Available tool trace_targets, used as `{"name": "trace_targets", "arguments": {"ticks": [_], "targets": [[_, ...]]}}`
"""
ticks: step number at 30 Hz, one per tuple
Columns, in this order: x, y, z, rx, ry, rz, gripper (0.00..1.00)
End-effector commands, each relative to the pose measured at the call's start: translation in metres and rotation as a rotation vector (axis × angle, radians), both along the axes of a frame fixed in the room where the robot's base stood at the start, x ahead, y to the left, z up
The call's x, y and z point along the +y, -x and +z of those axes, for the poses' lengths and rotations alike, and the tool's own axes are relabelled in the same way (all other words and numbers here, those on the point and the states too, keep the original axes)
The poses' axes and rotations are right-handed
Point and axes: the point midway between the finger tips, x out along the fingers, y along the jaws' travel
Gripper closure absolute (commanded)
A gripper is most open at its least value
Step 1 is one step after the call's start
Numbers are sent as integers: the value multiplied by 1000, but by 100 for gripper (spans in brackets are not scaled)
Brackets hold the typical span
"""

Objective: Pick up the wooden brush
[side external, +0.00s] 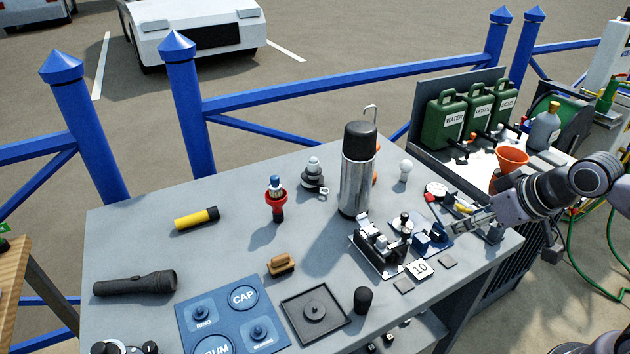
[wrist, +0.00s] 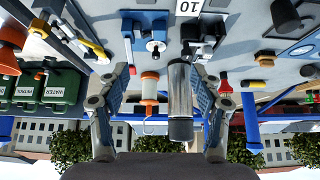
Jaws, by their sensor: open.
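The wooden brush (side external: 281,264), a small brown block with a raised grip, lies on the grey table near its middle, just above the blue marked mat. A small brown shape at the right of the wrist view (wrist: 265,59) looks like the same brush. My gripper (side external: 457,220) is at the right side of the table, well to the right of the brush and apart from it. In the wrist view my gripper (wrist: 162,72) has its two fingers spread wide, with nothing held between them.
A tall steel flask (side external: 357,170) stands between my gripper and the brush's side of the table, with a small metal device (side external: 381,248) in front. A black tray (side external: 314,312), blue mat (side external: 190,330) and red-collared item (side external: 276,203) surround the brush. Bare tabletop lies left of it.

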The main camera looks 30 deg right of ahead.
Motion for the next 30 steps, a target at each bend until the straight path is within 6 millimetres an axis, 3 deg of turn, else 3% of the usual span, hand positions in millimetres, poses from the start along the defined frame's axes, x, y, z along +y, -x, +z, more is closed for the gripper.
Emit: {"name": "trace_targets", "arguments": {"ticks": [7, 9, 20, 25, 30], "targets": [[0, 0, 0, 0, 1, 1, 35], [0, 0, 0, 0, 1, 1, 45], [2, -3, 3, 6, 6, 15, 45], [17, -22, 19, 52, 51, 126, 45], [45, -55, 40, 129, 127, 317, 45]]}}
